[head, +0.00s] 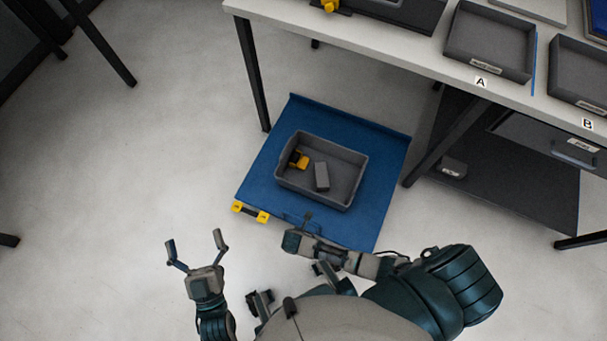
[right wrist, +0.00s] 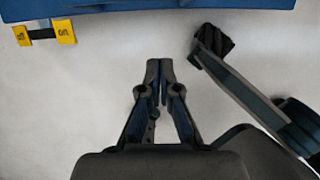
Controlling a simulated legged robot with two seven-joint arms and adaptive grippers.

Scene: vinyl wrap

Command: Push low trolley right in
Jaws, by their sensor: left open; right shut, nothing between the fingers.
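The low trolley (head: 258,160) is a flat blue platform on the floor, partly under the table. A yellow-and-black handle (head: 250,212) is on its near-left edge; the handle also shows in the right wrist view (right wrist: 46,33). The trolley's blue edge (right wrist: 180,6) crosses the top of that view. My right gripper (right wrist: 157,68) is shut and empty, with its tips short of that edge in the picture. In the head view my right forearm partly covers the trolley's near edge. My left gripper (head: 195,240) is open and empty, left of and nearer than the trolley.
A grey bin (head: 345,150) on the trolley holds a yellow item (head: 299,159) and a grey block (head: 321,176). The white table (head: 390,57) carries grey trays marked A and B. Its dark leg (head: 252,75) stands behind the trolley's left side. Floor to the left is clear.

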